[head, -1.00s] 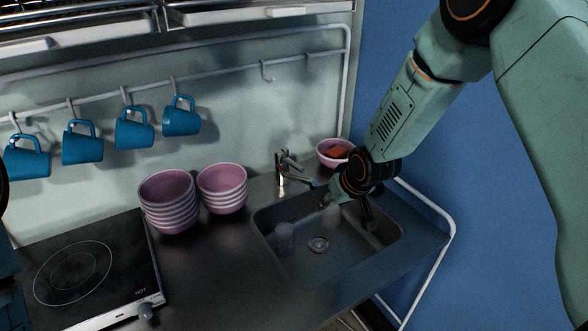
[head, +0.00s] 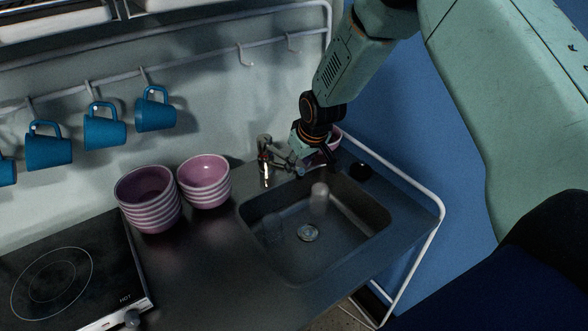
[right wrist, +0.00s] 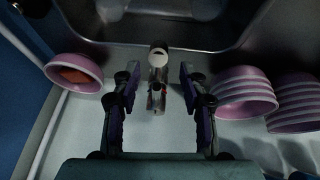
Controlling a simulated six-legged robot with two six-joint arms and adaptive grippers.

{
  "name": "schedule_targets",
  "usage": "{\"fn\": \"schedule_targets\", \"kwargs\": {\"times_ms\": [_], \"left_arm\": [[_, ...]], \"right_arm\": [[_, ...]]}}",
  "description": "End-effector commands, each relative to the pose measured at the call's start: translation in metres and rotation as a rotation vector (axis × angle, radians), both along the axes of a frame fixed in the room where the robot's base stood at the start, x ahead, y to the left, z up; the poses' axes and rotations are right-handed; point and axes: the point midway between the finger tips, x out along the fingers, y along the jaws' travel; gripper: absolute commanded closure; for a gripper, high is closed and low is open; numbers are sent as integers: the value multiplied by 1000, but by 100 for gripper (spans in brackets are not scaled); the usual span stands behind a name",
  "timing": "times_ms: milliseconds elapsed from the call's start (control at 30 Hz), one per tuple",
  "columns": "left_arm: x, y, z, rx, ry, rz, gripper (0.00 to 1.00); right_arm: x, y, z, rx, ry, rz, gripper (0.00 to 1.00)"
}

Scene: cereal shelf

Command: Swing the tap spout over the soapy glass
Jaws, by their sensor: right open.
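The tap (head: 264,162) stands on the counter behind the sink (head: 380,222). Its spout (head: 284,165) points right and forward, its far part hidden by my right gripper (head: 312,160). In the right wrist view the tap (right wrist: 157,92) stands between the two spread fingers of my right gripper (right wrist: 163,84), with a gap on each side. The gripper is open and holds nothing. A whitish, cloudy glass (head: 319,197), apparently the soapy one, stands at the back of the sink. My left gripper is out of view.
Two stacks of pink bowls (head: 148,200) (head: 205,183) stand left of the tap. A pink bowl with something orange (right wrist: 75,74) is right of the tap in the head view. A small dark round thing (head: 361,170) is by the sink's right back corner. Blue mugs (head: 105,127) hang above.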

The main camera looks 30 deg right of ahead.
Motion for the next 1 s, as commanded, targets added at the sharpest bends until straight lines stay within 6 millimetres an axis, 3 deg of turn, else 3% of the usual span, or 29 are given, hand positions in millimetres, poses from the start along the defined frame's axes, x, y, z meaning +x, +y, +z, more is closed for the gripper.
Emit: {"fn": "schedule_targets", "kwargs": {"times_ms": [100, 300, 667, 1000], "left_arm": [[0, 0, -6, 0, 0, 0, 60], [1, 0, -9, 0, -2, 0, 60], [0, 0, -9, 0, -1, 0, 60], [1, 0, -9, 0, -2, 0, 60]], "right_arm": [[8, 0, -21, -1, 2, 1, 57], [18, 1, -38, -1, -1, 3, 57], [23, 1, -41, -1, -2, 5, 57], [23, 1, -41, -1, -2, 5, 86]]}}
